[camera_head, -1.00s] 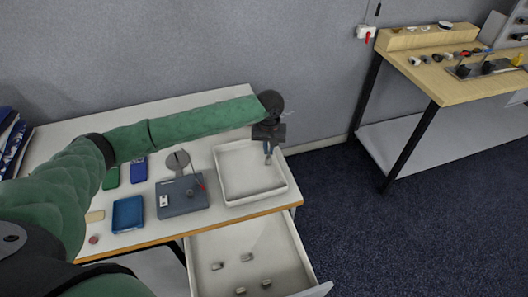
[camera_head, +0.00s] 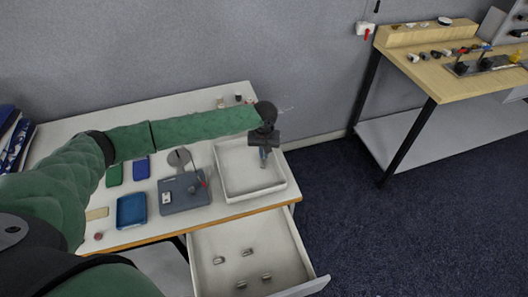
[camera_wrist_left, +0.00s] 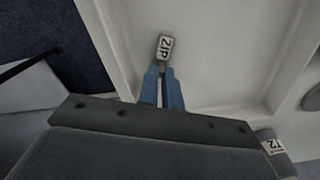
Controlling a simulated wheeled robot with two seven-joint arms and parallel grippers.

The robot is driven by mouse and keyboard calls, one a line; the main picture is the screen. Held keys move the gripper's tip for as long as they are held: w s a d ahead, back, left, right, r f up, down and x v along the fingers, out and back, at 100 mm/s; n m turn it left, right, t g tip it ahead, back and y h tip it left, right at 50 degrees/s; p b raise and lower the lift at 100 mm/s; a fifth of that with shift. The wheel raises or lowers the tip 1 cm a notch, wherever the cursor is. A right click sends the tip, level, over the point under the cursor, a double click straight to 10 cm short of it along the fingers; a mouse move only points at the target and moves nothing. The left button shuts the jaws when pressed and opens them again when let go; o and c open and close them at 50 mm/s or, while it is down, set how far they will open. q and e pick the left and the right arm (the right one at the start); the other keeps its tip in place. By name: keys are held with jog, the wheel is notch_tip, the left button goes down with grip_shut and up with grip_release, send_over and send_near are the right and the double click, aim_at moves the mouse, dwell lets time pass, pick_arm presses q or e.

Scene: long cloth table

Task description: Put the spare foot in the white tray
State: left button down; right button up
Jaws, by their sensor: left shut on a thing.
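The white tray (camera_head: 226,192) stands at the table's right end and also shows in the left wrist view (camera_wrist_left: 210,28). My left gripper (camera_head: 264,152) points down over the tray's right half; its blue fingers show in the left wrist view (camera_wrist_left: 162,86), nearly together. A small grey piece with a white "ZIP" label (camera_wrist_left: 165,47) is at the fingertips, and the gripper is shut on it. I cannot tell from its look whether it is the spare foot, nor whether it touches the tray floor. My right gripper is not in view.
An open drawer (camera_head: 226,238) below the tray holds several small grey pieces. Left of the tray are a grey device (camera_head: 178,203), a blue bin (camera_head: 131,211) and phone-like slabs. Another small labelled item (camera_wrist_left: 274,145) lies outside the tray. A wooden bench (camera_head: 440,80) stands at right.

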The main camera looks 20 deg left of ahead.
pick_arm(q)
jog(key=c, duration=1.6)
grip_release()
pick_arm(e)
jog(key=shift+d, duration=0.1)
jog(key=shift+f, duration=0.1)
